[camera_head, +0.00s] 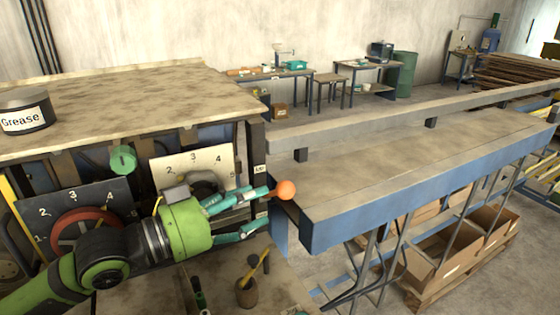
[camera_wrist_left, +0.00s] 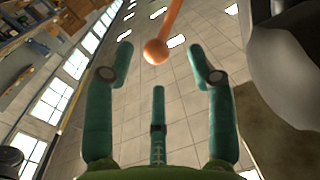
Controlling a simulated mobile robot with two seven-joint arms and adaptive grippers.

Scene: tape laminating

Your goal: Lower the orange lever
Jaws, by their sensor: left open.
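The orange lever ends in a round orange knob (camera_head: 286,189), at the right edge of the machine's front panel in the head view. In the left wrist view the knob (camera_wrist_left: 155,51) and its shaft (camera_wrist_left: 171,17) show between and beyond the fingertips. My left gripper (camera_head: 258,206) has teal fingers spread open, just left of the knob in the head view. In the left wrist view the open gripper (camera_wrist_left: 165,62) points at the knob, with nothing held. I cannot tell whether a finger touches the lever. My right gripper is not in view.
The machine top (camera_head: 120,95) carries a Grease can (camera_head: 25,112). A red wheel (camera_head: 85,230) and numbered dials sit on the panel near my left arm. A long bench (camera_head: 430,165) with a blue edge stands right of the knob. A brown pot (camera_head: 247,292) stands below.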

